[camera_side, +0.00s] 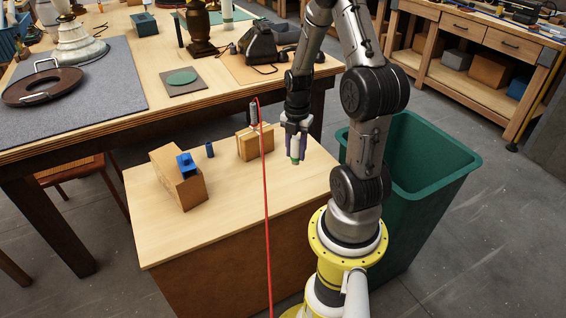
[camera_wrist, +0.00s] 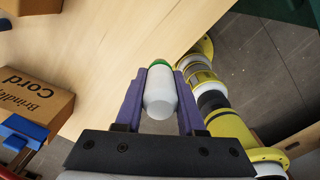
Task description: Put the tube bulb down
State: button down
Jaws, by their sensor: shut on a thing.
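My gripper (camera_side: 296,143) is shut on the tube bulb (camera_side: 295,155). In the side view the bulb shows as a small pale piece with a green end below the fingers, near the right edge of the low wooden table (camera_side: 225,222). In the wrist view the bulb (camera_wrist: 160,92) is a white rounded cylinder with a green end, held between the two purple fingers of my gripper (camera_wrist: 159,95). Part of the bulb's sides is hidden by the fingers. I cannot tell whether it touches the tabletop.
A cardboard box (camera_side: 178,180) with a blue clamp (camera_side: 186,163) stands at the left, labelled "Cord". A green bin (camera_side: 430,160) stands at the right.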

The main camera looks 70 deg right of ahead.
jog(key=w+d+f, duration=0.4)
jog(key=d+f, duration=0.1)
jog(key=w+d+f, duration=0.1)
jog(key=d+f, duration=0.1)
jog(key=shift+w+d+f, duration=0.15)
jog(key=shift+w+d, duration=0.15)
jog(key=shift+w, duration=0.1)
jog(key=shift+w+d+f, duration=0.25)
jog(key=shift+d+f, duration=0.1)
jog(key=shift+f, duration=1.75)
jog(key=shift+f, duration=0.1)
jog(key=c, duration=0.5)
grip_release()
